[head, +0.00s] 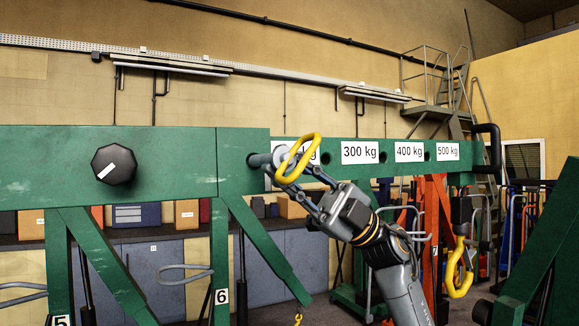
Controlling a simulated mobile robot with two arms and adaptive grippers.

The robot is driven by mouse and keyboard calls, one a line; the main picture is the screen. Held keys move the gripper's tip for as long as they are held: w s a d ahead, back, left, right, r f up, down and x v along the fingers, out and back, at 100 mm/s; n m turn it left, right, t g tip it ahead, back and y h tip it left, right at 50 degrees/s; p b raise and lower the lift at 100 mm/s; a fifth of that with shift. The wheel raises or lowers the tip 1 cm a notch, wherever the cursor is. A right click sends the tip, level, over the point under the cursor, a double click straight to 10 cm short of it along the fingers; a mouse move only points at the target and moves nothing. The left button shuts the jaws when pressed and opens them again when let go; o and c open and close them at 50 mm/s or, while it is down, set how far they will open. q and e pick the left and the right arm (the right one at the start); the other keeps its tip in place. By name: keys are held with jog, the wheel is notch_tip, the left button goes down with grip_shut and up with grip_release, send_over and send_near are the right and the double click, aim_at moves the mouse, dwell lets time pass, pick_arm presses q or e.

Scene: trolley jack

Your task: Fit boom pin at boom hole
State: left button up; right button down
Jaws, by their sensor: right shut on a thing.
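The boom pin has a yellow ring handle (309,146) and a short grey shaft (259,160). My right gripper (290,172) comes up from the lower right and is shut on the pin near the ring. The shaft points left across the right end of the green outer sleeve (240,146). I cannot tell whether its tip is in a hole or in front of the sleeve. The green inner boom (382,160) runs right from the sleeve, with dark holes between white load labels. The ring partly covers the leftmost label. My left gripper is not in view.
A black knob (114,164) sits on the green beam at left. Green diagonal braces (262,248) slope below the sleeve. Cabinets (160,268) stand behind.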

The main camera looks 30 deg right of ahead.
jog(key=shift+w+d+p, duration=0.15)
jog(key=shift+w+p, duration=1.35)
jog(key=shift+w, duration=1.45)
jog(key=shift+w+p, duration=0.6)
jog(key=shift+w, duration=0.3)
jog(key=shift+w+d+r, duration=0.1)
jog(key=c, duration=1.4)
grip_release()
jog(key=shift+c, duration=0.2)
jog(key=shift+o, duration=1.3)
jog(key=shift+f+t, duration=0.2)
jog(key=shift+t, duration=0.1)
jog(key=v, duration=1.1)
jog(key=shift+d, duration=0.3)
